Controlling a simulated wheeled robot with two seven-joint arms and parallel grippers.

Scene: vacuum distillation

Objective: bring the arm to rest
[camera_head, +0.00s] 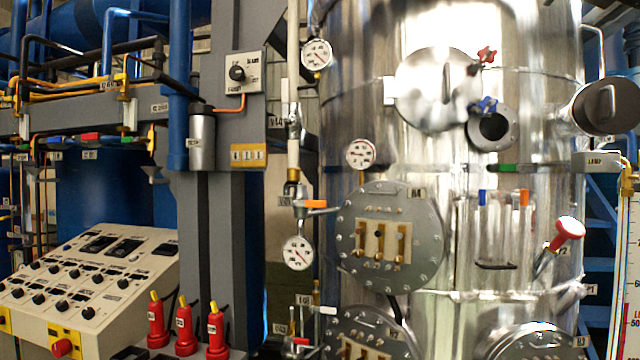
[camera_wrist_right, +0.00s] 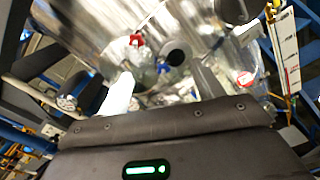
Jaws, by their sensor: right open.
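My right gripper (camera_wrist_right: 162,90) shows only in the right wrist view, above the dark wrist housing with its green light. Its two fingers stand apart, the left one bright white and the right one grey. I see nothing between them but the blurred background, and it is open. The shiny steel column (camera_wrist_right: 100,25) lies beyond it, tilted in that view, with a red knob (camera_wrist_right: 136,40). No arm or gripper of mine is seen in the head view.
In the head view the tall steel column (camera_head: 450,275) carries gauges, flanges and a red-handled valve (camera_head: 569,229). A control console (camera_head: 80,275) stands at the left, beside several red fittings (camera_head: 186,325). Blue and grey frames stand behind. A level scale (camera_head: 629,260) is at the right edge.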

